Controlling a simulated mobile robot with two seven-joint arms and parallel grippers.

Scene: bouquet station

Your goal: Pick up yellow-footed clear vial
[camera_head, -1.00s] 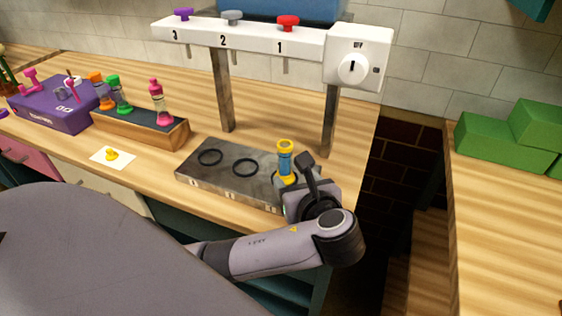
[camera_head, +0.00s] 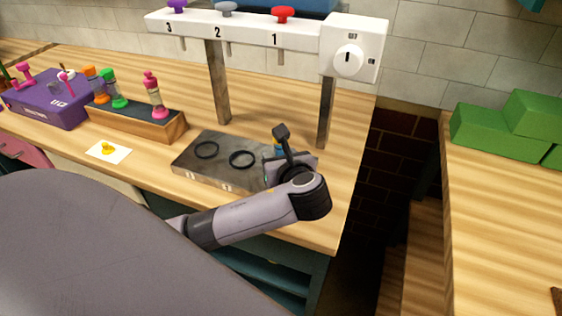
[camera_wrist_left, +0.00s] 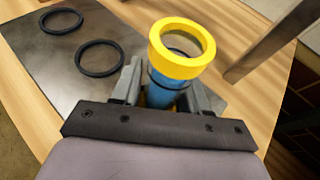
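The yellow-footed clear vial (camera_wrist_left: 170,88) shows in the left wrist view, with a yellow ring at its top and blue contents. It stands at the right end of the grey plate (camera_head: 222,148). In the head view only a bit of the vial (camera_head: 278,148) shows behind my gripper; its foot is mostly hidden. My left gripper (camera_wrist_left: 168,85) is around the vial, one finger on each side. The fingers look spread, with a narrow gap on the left side. My right gripper is not in view.
Two black rings (camera_head: 206,150) (camera_head: 242,159) lie on the plate. A white dispenser rack (camera_head: 245,35) stands behind on posts (camera_head: 326,112). A wooden block (camera_head: 150,122) with several vials and a purple box (camera_head: 52,98) are at left. The counter ends right of the plate.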

